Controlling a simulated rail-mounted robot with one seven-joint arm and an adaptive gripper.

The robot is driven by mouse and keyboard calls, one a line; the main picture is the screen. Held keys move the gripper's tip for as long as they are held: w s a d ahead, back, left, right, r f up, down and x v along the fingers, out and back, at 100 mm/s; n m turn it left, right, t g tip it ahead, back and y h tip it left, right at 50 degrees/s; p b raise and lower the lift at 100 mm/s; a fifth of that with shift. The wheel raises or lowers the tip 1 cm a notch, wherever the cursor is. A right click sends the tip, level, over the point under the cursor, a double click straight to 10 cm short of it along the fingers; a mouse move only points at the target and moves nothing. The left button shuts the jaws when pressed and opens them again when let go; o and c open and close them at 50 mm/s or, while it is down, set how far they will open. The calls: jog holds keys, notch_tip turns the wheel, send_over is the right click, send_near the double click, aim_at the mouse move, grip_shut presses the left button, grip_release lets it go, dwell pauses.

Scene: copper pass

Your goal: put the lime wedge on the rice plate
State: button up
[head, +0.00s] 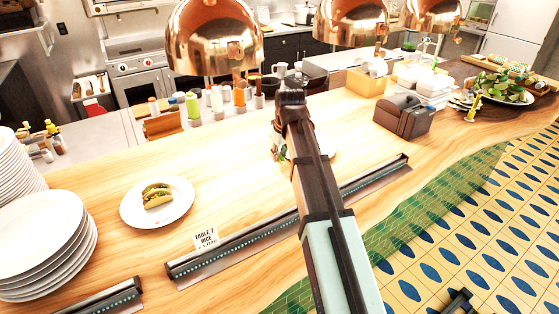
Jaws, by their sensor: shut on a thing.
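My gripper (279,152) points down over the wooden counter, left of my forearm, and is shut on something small. The thing between the fingers is mostly hidden and too small to make out clearly; I take it for the lime wedge. A pale plate (326,156) shows in part behind my arm, close to the gripper; its contents are hidden, and I cannot tell whether it is the rice plate. A white plate with tacos (130,211) sits at left. A card reading "TABLE 7 RICE" (206,238) stands on the front ledge.
Stacked white plates (45,245) stand at far left. Copper lamps (215,40) hang over the counter (120,170). Bottles (215,100) line its back. A dark machine (403,117), white containers (425,82) and a leafy plate (500,92) are at right. Counter between taco plate and gripper is clear.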

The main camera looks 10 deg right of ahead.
aim_at(279, 162)
jog(key=shift+f+p, duration=0.4)
jog(key=shift+f, duration=1.55)
jog(key=shift+f, duration=0.1)
jog(key=o, duration=0.8)
jog(key=shift+o, duration=0.2)
jog(key=b+v, duration=0.2)
jog(key=v, duration=0.9)
jog(key=o, duration=0.9)
jog(key=shift+s+r, duration=0.15)
jog(key=shift+r, duration=0.5)
